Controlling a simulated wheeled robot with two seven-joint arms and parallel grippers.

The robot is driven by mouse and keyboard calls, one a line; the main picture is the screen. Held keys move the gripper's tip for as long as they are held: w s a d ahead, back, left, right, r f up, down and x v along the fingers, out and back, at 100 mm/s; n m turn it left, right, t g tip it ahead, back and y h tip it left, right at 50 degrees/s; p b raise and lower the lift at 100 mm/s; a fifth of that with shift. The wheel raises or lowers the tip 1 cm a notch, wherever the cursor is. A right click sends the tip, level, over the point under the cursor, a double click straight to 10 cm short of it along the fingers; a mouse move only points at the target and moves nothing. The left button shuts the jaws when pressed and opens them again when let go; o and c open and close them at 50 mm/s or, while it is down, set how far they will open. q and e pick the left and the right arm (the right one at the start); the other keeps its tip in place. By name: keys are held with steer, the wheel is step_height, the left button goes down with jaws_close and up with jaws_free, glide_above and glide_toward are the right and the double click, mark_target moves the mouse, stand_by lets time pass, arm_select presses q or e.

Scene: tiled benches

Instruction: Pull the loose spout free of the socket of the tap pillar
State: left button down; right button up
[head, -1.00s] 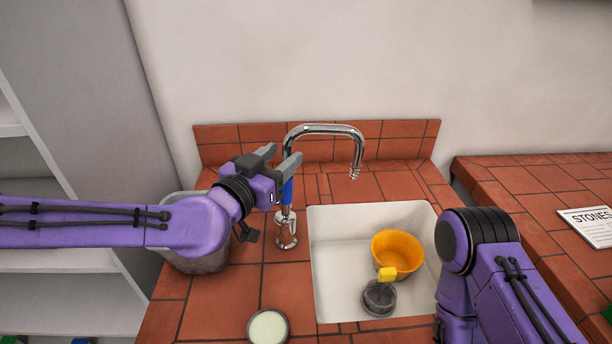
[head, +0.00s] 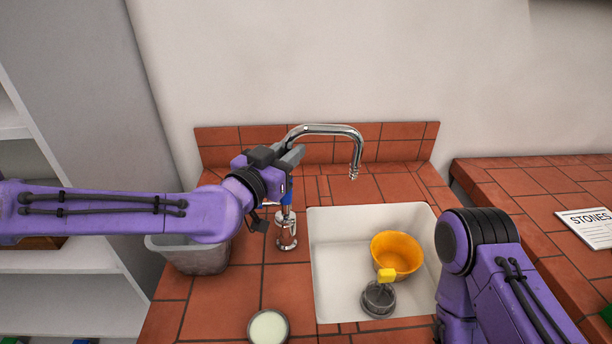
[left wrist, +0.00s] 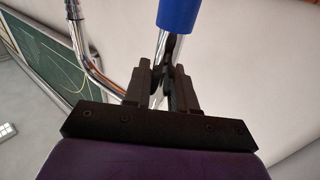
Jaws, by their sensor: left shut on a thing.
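The chrome spout (head: 330,129) arches over the sink from left to right, its nozzle end pointing down. A blue sleeve (head: 287,191) shows below my left gripper (head: 288,157), partly covered by it. The chrome tap pillar (head: 287,232) stands upright on the tiles left of the sink. My left gripper is shut on the spout's upright tube above the sleeve. The left wrist view shows the gripper's dark jaws (left wrist: 173,85) at the chrome tube beside the blue sleeve (left wrist: 178,14). I cannot tell whether the spout's foot sits in the socket. My right gripper is out of view.
The white sink (head: 328,258) holds an orange bowl (head: 397,253) and a grey item with a yellow top (head: 379,298). A grey bin (head: 195,260) stands left of the pillar. A round pale dish (head: 268,327) sits at the front. My right arm is at the right.

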arm_select(q)
steer(key=shift+r+p, duration=2.9)
steer(key=shift+r, duration=0.9)
